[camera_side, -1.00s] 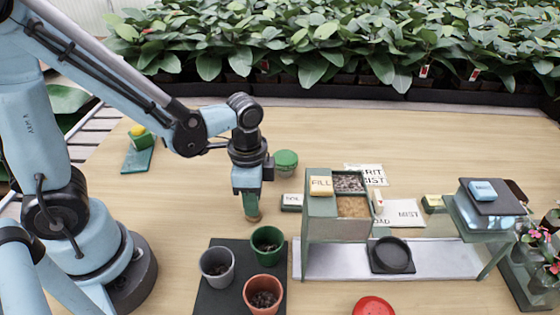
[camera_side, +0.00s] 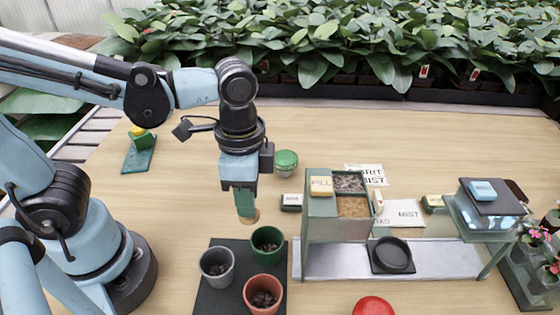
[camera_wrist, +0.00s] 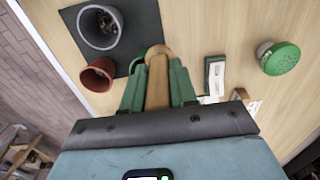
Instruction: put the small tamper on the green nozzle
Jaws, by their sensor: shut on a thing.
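My gripper (camera_side: 243,200) points down and is shut on the small tamper. The tamper (camera_wrist: 157,80) is pale wood with a rounded end, upright between the green fingers in the wrist view. Its lower end (camera_side: 249,219) shows below the fingers in the side view, over the table just behind the green pot. The green nozzle (camera_side: 286,162) is a round green-topped piece on the table, behind and to the right of my gripper. In the wrist view the nozzle (camera_wrist: 280,58) is at the right, its perforated face showing. The tamper and nozzle are apart.
Grey (camera_side: 217,266), green (camera_side: 267,245) and terracotta (camera_side: 263,295) pots stand on a dark mat in front. A small labelled block (camera_side: 291,202) lies right of my gripper. A bin stand (camera_side: 322,225) is farther right.

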